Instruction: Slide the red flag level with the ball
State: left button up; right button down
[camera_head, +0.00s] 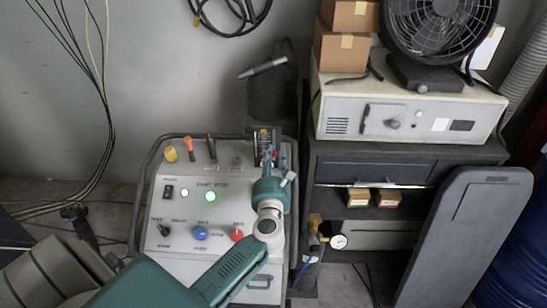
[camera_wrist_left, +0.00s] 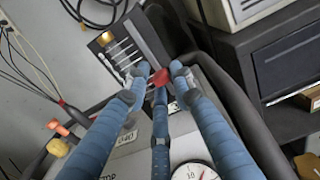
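The red flag (camera_wrist_left: 159,78) is a small red piece at the front of a dark upright gauge (camera_wrist_left: 130,50) with pale scale lines, in the left wrist view. The gauge also shows in the head view (camera_head: 262,140) at the back edge of the grey control console. My left gripper (camera_wrist_left: 159,73) has its blue fingers around the flag; it also shows in the head view (camera_head: 268,152) in front of the gauge. I cannot tell whether the fingertips press on the flag. I cannot make out the ball. My right gripper is out of view.
The console (camera_head: 165,265) carries a yellow knob (camera_head: 171,153), levers, lit buttons, a blue knob (camera_head: 200,233) and a red knob (camera_head: 237,234). A black rail runs round it. A dark cabinet (camera_head: 405,152) with a beige instrument and fan stands at the right.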

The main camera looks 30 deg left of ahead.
pick_arm(q)
jog(key=v, duration=1.2)
dwell(0.5)
